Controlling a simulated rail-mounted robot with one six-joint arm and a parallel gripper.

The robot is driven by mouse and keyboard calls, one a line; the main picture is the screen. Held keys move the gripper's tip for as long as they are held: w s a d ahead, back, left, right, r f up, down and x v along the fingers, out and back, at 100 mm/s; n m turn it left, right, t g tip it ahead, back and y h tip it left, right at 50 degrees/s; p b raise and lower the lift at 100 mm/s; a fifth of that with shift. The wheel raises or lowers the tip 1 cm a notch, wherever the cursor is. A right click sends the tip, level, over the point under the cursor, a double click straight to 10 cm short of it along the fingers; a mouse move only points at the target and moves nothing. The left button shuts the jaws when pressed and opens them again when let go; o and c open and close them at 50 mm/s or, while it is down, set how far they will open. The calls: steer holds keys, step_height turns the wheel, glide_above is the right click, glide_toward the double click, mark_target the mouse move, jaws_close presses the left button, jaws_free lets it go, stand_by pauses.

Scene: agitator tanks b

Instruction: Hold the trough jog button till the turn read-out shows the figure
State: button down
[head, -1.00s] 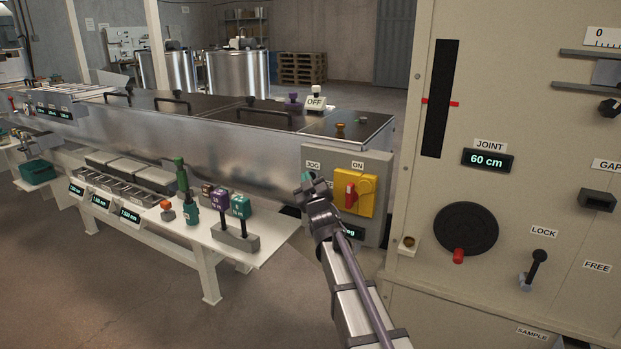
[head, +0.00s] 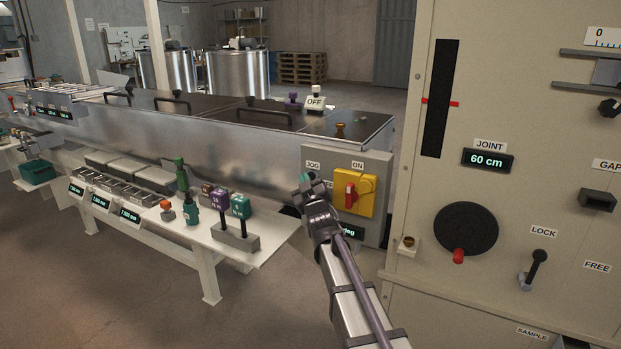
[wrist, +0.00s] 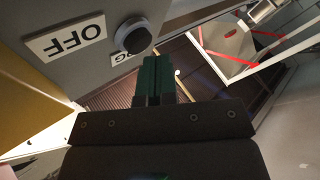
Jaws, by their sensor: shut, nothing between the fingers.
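The trough jog button is a dark round knob (wrist: 132,38) on a grey panel in the wrist view, by a partly hidden JOG label. In the head view my gripper hides it, below the JOG label (head: 313,165) on the grey control box (head: 375,165). My gripper (head: 308,182) is in front of that box. In the wrist view its green fingertips (wrist: 153,65) are shut and empty, close beside the button; I cannot tell whether they touch it. The turn read-out (head: 351,232) is mostly hidden by my arm; only "deg" shows, not the figure.
A yellow plate with a red switch (head: 351,192) is right of my gripper, with ON above. A beige cabinet (head: 420,200) with a dial stands right. The steel trough (head: 230,145) runs behind.

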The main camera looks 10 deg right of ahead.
steer(key=shift+s+a, duration=0.2)
steer(key=shift+s, duration=0.05)
steer(key=s+a, duration=0.1)
steer(key=s, duration=0.1)
steer(key=s+a, duration=0.1)
steer(key=a, duration=0.1)
steer(key=shift+s+a, duration=0.15)
steer(key=shift+s, duration=0.2)
